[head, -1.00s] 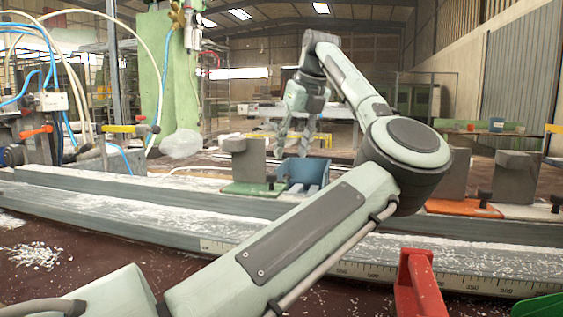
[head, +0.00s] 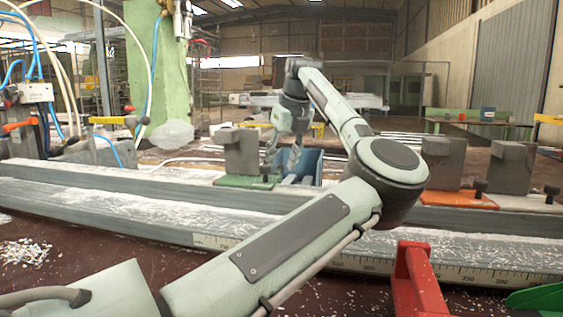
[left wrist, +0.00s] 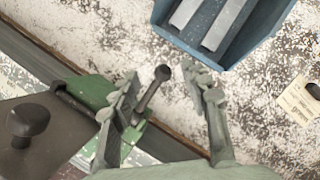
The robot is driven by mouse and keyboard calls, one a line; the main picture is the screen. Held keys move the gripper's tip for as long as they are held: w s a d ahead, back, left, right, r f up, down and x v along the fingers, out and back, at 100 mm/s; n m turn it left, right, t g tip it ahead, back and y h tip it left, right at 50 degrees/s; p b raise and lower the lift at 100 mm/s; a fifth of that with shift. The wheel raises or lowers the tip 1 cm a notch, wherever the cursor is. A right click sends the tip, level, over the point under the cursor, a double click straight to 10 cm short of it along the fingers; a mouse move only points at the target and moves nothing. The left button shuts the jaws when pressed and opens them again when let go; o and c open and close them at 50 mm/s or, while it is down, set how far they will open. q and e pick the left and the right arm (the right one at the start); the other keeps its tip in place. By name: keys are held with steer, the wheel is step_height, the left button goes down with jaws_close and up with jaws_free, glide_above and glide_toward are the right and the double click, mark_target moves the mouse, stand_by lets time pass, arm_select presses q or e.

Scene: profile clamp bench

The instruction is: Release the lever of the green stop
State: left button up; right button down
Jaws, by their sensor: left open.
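The green stop is a grey block on a green base plate (head: 245,182) on the rail; its base also shows in the left wrist view (left wrist: 92,90). Its lever (left wrist: 150,88) is a dark rod with a round end. My left gripper (head: 281,158) is low beside the stop, on its right. In the left wrist view my left gripper (left wrist: 168,94) is open, with the lever between its fingers and closer to the left finger. I cannot tell whether that finger touches the lever. A round black knob (left wrist: 28,120) shows left of it. My right gripper is not in view.
A blue bin (head: 312,163) holding grey bars stands just right of the stop; it also shows in the left wrist view (left wrist: 240,50). An orange-based stop (head: 462,200) is farther right.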

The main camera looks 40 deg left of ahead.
arm_select(q)
jaws_close()
stand_by(0.5)
